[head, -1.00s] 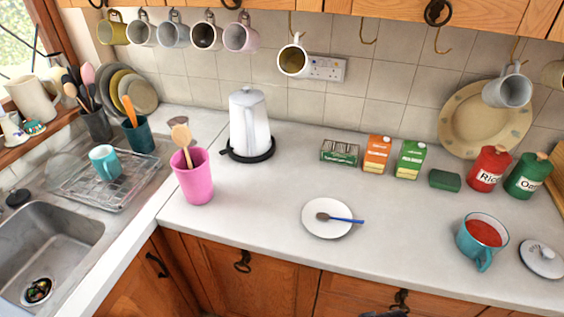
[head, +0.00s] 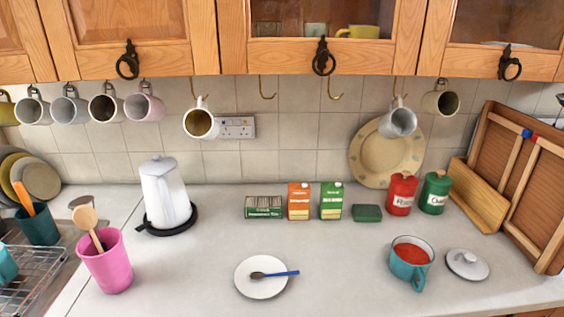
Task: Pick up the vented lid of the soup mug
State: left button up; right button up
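The vented lid (head: 467,264) is a round, pale grey-white disc with a knob on top. It lies on the counter at the right, just right of the soup mug and apart from it. The soup mug (head: 410,270) is teal, stands upright and uncovered, and holds red soup; its handle points toward the front. The lid's vent is too small to make out. Neither of my grippers shows in the head view.
A white plate (head: 262,277) with a blue-handled spoon lies left of the mug. Red (head: 401,194) and green (head: 435,193) canisters stand behind the mug and lid. Wooden boards (head: 515,180) lean at the right. Mugs hang from hooks above. The counter between plate and mug is clear.

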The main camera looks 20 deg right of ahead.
aim_at(468, 266)
jog(key=z, duration=1.5)
